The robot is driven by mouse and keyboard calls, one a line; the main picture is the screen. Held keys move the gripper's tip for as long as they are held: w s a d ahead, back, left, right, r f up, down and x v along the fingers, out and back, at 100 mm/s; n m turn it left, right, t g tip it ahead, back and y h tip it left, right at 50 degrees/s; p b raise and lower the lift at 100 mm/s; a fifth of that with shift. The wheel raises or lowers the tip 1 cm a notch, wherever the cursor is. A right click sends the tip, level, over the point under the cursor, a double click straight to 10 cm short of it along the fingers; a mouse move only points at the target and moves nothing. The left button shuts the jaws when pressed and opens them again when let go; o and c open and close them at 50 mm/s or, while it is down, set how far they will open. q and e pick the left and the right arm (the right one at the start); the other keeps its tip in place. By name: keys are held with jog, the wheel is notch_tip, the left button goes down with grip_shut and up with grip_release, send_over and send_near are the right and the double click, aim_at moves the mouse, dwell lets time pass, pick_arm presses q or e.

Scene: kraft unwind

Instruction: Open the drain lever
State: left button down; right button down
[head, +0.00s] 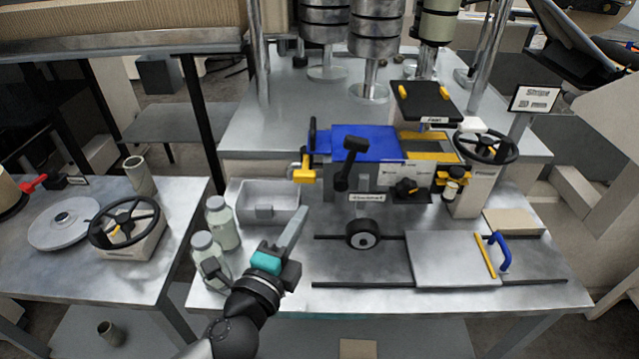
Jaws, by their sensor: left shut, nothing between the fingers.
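I cannot read any label naming the drain lever. A yellow valve-like part with a small upright handle (304,168) sticks out from the left side of the blue-topped machine (366,144), near the grey basin (268,200); it may be the drain lever. A black lever (350,160) stands tilted on the machine's front. My left gripper (300,214) is shut and empty, pointing up and right, in front of the basin's right end and below the yellow part. It appears apart from both levers. My right gripper is out of view.
Two capped jars (220,222) stand left of my left gripper. Handwheels stand on the left table (124,222) and at right (485,147). A red-handled lever (32,185) is far left.

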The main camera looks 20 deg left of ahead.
aim_at(326, 174)
pick_arm(q)
jog(key=shift+w+d+p, duration=0.15)
jog(key=shift+w+p, duration=0.15)
jog(key=shift+w, duration=2.2)
jog(key=shift+w+d+p, duration=0.15)
jog(key=shift+w+p, duration=0.1)
jog(key=shift+w, duration=2.2)
jog(key=shift+a, duration=0.1)
